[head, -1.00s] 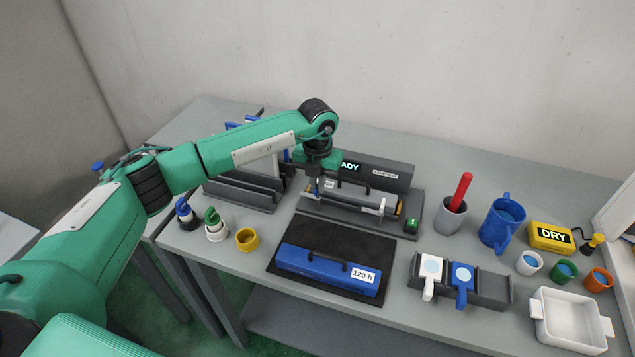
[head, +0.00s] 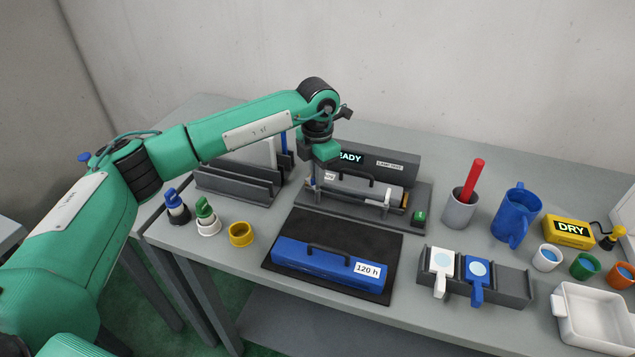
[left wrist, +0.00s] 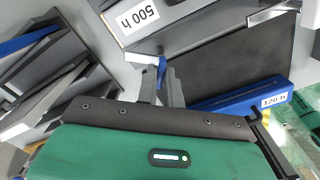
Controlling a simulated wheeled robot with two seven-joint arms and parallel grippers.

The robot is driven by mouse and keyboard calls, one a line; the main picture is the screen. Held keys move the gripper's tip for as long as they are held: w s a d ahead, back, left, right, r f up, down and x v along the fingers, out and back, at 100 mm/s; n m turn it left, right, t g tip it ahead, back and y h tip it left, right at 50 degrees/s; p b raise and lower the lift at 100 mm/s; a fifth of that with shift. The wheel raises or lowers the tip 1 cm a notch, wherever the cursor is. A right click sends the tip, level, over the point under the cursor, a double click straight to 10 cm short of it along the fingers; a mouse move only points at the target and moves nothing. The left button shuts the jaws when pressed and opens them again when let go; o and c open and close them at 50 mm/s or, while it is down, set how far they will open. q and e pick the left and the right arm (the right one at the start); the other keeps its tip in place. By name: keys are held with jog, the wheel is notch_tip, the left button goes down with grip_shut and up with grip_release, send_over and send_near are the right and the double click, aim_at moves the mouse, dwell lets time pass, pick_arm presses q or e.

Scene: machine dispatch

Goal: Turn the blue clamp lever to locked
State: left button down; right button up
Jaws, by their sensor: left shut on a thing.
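My left gripper (head: 314,182) points down at the cartridge's left end. In the left wrist view its fingers (left wrist: 161,88) are closed around the blue clamp lever (left wrist: 161,68), of which only a small part shows. The lever is hidden behind my gripper in the head view, so its angle is hard to tell. A white lever (head: 388,198) stands at the cartridge's right end. My right gripper is not in view.
A blue 120 h cartridge (head: 320,262) lies on a black mat in front. A dark rack (head: 235,185) stands left of the dock. A grey cup with a red stick (head: 459,210) and a blue mug (head: 516,215) stand right. Plugs (head: 205,215) are at front left.

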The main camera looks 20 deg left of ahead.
pick_arm(q)
jog(key=m+b, duration=0.4)
jog(key=m, duration=0.1)
jog(key=shift+f+m, duration=0.15)
jog(key=shift+m, duration=0.15)
jog(key=shift+m+b, duration=0.85)
jog(key=shift+m, duration=0.35)
jog(key=shift+m+b, duration=0.4)
jog(key=shift+m, duration=0.5)
jog(key=shift+r+m, duration=0.2)
jog(key=shift+m, duration=0.3)
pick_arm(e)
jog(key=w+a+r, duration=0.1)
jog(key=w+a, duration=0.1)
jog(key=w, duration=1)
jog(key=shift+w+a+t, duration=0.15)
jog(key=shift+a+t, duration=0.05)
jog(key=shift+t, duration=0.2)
pick_arm(q)
jog(key=c, duration=1.5)
grip_release()
jog(key=shift+c, duration=0.2)
